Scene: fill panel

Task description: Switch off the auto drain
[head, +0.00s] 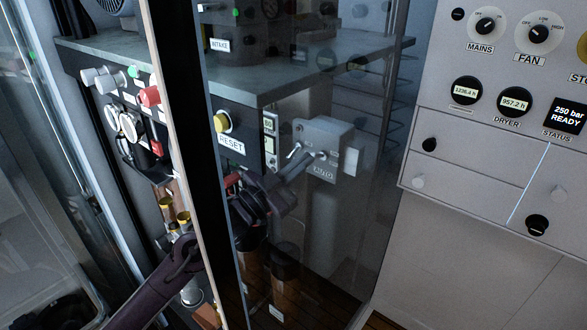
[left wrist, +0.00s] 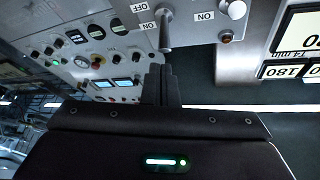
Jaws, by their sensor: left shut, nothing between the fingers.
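The grey box labelled AUTO (head: 335,135) stands behind the glass in the middle of the head view, with small metal levers on its front. My left gripper (head: 308,166) is behind the glass too, its fingertips right at the box's lower front, partly covering it. In the left wrist view the shut, empty fingers (left wrist: 162,82) point at a metal toggle lever (left wrist: 166,32) beside OFF and ON labels. The fingertips lie just below the lever's end; I cannot tell whether they touch. The lever's exact setting is unclear. My right gripper is not in view.
A dark door post (head: 190,160) and glass stand in front of my left arm. A yellow RESET button (head: 222,123) is left of the box, below a grey shelf (head: 300,75). A white panel with MAINS (head: 486,27) and FAN knobs is at right.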

